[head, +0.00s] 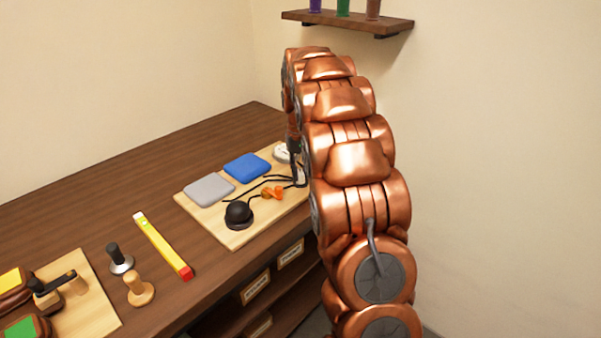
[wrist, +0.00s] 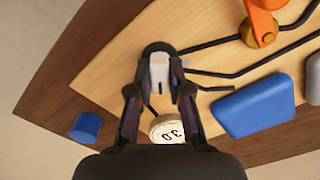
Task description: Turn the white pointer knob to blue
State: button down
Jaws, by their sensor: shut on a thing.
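The white pointer knob (wrist: 158,72) shows in the wrist view between the two fingers of my gripper (wrist: 158,80), above a dark round base. The fingers are shut on its sides. A small dark mark shows on the knob's lower part, toward the bottom of the picture. The blue pad (wrist: 255,106) lies to the right of the knob; it also shows in the head view (head: 247,166), beside a grey pad (head: 209,190). In the head view my copper arm hides most of the gripper and the knob.
A white disc with digits (wrist: 167,129) and a blue cylinder (wrist: 87,127) stand near the gripper. An orange knob (head: 272,192) and a black round knob (head: 239,213) share the board (head: 235,236). Black lines run across it. A yellow level (head: 162,246) lies left.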

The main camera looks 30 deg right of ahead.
aim_at(301, 172)
jog(key=shift+m, duration=0.5)
jog(key=c, duration=1.1)
grip_release()
notch_tip(301, 172, up, 12)
jog(key=shift+r, duration=0.1)
dwell(0.4)
